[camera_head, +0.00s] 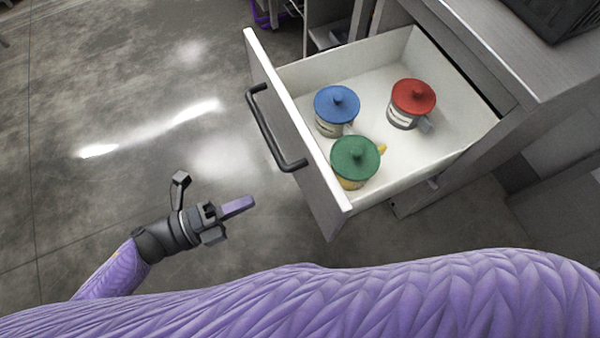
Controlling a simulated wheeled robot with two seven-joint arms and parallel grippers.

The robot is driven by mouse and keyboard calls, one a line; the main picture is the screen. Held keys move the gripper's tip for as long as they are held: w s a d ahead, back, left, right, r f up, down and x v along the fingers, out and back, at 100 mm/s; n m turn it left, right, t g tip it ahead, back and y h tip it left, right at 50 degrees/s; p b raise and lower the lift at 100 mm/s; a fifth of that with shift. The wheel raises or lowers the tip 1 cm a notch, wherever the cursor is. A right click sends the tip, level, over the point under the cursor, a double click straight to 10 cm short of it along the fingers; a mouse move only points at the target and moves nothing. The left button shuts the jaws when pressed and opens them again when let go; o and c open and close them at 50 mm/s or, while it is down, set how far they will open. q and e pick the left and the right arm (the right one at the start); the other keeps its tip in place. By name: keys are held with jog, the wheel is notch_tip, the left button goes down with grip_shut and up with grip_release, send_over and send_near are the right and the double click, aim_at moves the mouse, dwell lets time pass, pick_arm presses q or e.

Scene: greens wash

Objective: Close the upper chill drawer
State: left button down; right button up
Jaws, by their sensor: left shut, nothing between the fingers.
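The chill drawer (297,135) is pulled well out of the cabinet (493,125) at the upper right, with its white inside showing. Its dark bar handle (270,130) is on the front panel, facing left. Inside stand three lidded containers: one with a blue lid (337,104), one with a red lid (413,97) and one with a green lid (355,160). My left gripper (238,207) is shut and empty, left of and below the handle in the picture, apart from the drawer. My right gripper is not in view.
The grey floor (120,120) left of the drawer is open. A dark object (555,15) sits on the counter at the top right. My purple arm covers the bottom of the picture.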

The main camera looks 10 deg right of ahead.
aim_at(315, 172)
pick_arm(q)
jog(key=b+x, duration=0.1)
jog(key=x, duration=1)
jog(key=shift+w+d+f, duration=0.1)
jog(key=shift+w+d, duration=0.05)
jog(key=shift+d, duration=0.1)
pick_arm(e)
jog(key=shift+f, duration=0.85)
